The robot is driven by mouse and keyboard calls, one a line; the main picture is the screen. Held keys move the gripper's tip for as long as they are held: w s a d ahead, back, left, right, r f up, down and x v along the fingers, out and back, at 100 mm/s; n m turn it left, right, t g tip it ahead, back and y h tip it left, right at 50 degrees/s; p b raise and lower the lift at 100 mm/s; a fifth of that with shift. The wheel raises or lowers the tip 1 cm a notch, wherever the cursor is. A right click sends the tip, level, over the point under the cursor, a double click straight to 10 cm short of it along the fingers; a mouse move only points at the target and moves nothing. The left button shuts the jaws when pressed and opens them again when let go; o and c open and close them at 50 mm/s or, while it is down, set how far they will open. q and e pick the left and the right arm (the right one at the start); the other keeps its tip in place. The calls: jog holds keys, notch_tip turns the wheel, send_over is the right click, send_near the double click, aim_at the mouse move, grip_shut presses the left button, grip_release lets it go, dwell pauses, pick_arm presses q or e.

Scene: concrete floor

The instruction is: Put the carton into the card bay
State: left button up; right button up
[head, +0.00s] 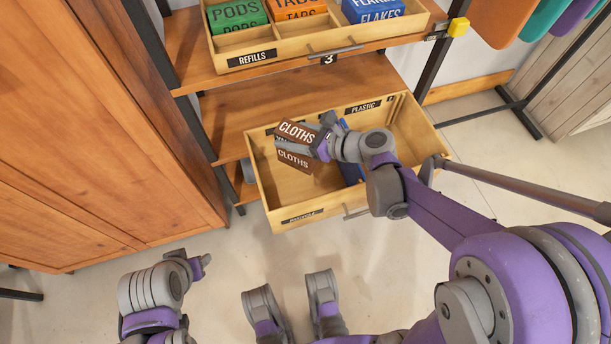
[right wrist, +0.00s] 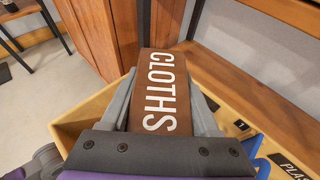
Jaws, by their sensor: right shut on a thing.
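The carton is a brown box lettered CLOTHS (head: 293,160); it also fills the middle of the right wrist view (right wrist: 160,90). My right gripper (head: 322,138) is shut on it, a grey finger on each side, and holds it tilted over the left part of the open wooden drawer (head: 290,216) marked RECYCLE. The drawer's right bay is labelled PLASTIC (head: 363,107). The left bay's label is mostly hidden behind the carton and gripper, so I cannot read it as card. My left arm shows at the lower left; its finger state is unclear.
A blue piece (head: 352,171) stands in the drawer, partly behind my right arm. Above is a shelf tray labelled REFILLS (head: 252,59), with PODS, TABS and FLAKES boxes. A wooden cabinet (head: 100,130) stands close on the left. A dark shelf post (head: 160,45) rises beside it.

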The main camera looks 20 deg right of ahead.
aim_at(292, 159)
jog(key=shift+w+f, duration=0.15)
jog(key=shift+f, duration=0.3)
jog(key=shift+f+b, duration=0.25)
jog(key=shift+b, duration=0.25)
notch_tip(292, 159, down, 5)
jog(key=shift+a+f+b, duration=0.1)
jog(key=shift+f+b, duration=0.05)
jog(key=shift+b, duration=0.9)
jog(key=shift+f+b, duration=0.8)
jog(key=shift+f, duration=1.2)
pick_arm(q)
jog(key=s+x, duration=0.1)
jog(key=x, duration=0.5)
jog(key=shift+d+f, duration=0.2)
jog(key=shift+f, duration=0.1)
pick_arm(e)
jog(key=shift+f+b, duration=0.5)
jog(key=shift+f, duration=0.05)
pick_arm(q)
jog(key=shift+w+f, duration=0.1)
jog(key=shift+f, duration=0.45)
pick_arm(e)
jog(key=o, duration=1.4)
jog(key=shift+c, duration=0.2)
